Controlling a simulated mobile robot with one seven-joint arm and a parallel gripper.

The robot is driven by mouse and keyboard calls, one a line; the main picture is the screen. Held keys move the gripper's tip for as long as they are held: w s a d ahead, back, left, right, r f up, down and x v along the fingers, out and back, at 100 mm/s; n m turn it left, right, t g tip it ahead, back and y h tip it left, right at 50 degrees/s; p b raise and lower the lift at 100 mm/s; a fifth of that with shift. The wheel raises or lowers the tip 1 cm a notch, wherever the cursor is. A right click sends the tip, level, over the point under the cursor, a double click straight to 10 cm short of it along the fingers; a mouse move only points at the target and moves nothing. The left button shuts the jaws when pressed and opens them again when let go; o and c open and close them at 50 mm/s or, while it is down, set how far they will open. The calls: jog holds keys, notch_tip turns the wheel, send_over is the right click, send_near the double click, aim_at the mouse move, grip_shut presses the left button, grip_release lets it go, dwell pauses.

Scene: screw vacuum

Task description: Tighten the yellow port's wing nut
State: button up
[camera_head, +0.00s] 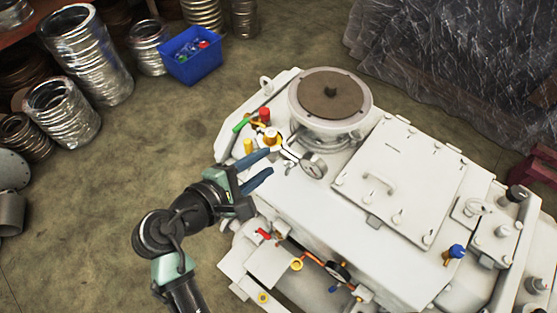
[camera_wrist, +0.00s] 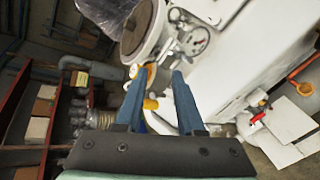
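A yellow port fitting (camera_head: 271,138), which looks like the one with the wing nut, stands on the white machine near its round-lidded end. Its wings are too small to make out clearly. My gripper (camera_head: 270,161) is open, its two blue fingers pointing at the fitting from just in front of it, with a gap visible. In the wrist view my gripper (camera_wrist: 158,73) has its fingers spread apart. A yellow piece (camera_wrist: 150,72) shows between the fingertips there, and another yellow piece (camera_wrist: 150,103) shows lower between the fingers. I cannot tell whether either is touched.
A pressure gauge (camera_head: 313,165) stands close to the right of the fingers. A red cap (camera_head: 264,114), a green handle (camera_head: 241,124) and a yellow cylinder (camera_head: 248,146) crowd the fitting. The round lid (camera_head: 331,95) rises behind. The floor at left is clear before a blue bin (camera_head: 192,59).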

jog(key=s+a+f+n+t+h, duration=0.1)
jog(key=s+a+f+n+h, duration=0.15)
jog(key=s+n, duration=0.4)
jog(key=n+t, duration=0.3)
jog(key=n, duration=0.4)
send_near(284, 169)
jog(key=shift+h, duration=0.35)
jog(key=p+x, duration=0.2)
jog(key=x, duration=0.6)
jog(key=shift+w+f, duration=0.1)
jog(key=shift+w, duration=0.15)
grip_shut()
